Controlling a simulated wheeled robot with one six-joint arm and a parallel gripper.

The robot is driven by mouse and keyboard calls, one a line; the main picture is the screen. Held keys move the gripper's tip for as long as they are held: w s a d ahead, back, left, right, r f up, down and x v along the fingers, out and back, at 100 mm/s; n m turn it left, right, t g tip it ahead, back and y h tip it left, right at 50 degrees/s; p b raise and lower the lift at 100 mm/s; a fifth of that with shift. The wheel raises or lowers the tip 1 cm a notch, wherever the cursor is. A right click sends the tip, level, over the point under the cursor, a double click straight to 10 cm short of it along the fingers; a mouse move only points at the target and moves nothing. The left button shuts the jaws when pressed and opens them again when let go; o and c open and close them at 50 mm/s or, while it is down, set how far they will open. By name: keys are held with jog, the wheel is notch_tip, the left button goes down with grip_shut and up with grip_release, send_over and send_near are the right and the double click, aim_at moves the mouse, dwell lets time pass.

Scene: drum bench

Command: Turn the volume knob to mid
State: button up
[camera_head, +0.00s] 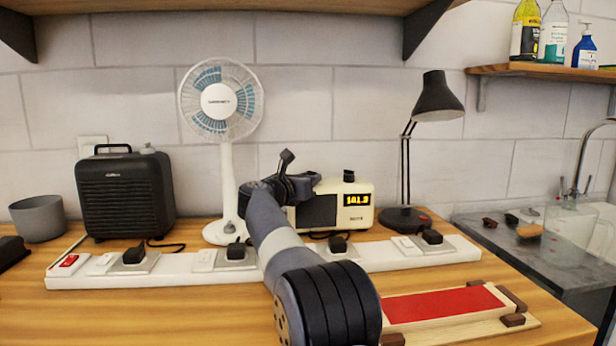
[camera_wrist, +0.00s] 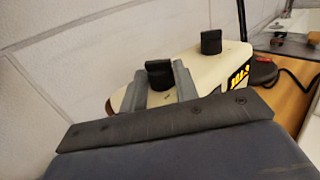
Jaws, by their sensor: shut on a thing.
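The cream radio (camera_head: 360,192) stands on the bench behind the power strip, with a lit orange display reading about 101.9. Two black knobs stand on its top. My gripper (camera_head: 306,184) is over the left part of the radio. In the wrist view my gripper's two grey fingers (camera_wrist: 160,88) are shut on the nearer black knob (camera_wrist: 160,72), one on each side. The other knob (camera_wrist: 211,42) stands free near the display side; it also shows in the head view (camera_head: 348,175). No label shows which knob is volume. My arm hides part of the radio's front.
A white fan (camera_head: 228,190) stands left of the radio and a black desk lamp (camera_head: 404,218) right of it. A long white power strip (camera_head: 385,258) with plugs runs in front. A red-topped wooden board (camera_head: 440,304) lies at the front right.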

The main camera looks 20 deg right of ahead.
jog(key=shift+f, duration=0.1)
jog(key=o, duration=0.9)
jog(key=shift+o, duration=0.2)
jog(key=v, duration=1)
jog(key=shift+s+a, duration=0.15)
jog(key=shift+a, duration=0.25)
jog(key=x, duration=1.1)
jog(key=shift+s, duration=0.1)
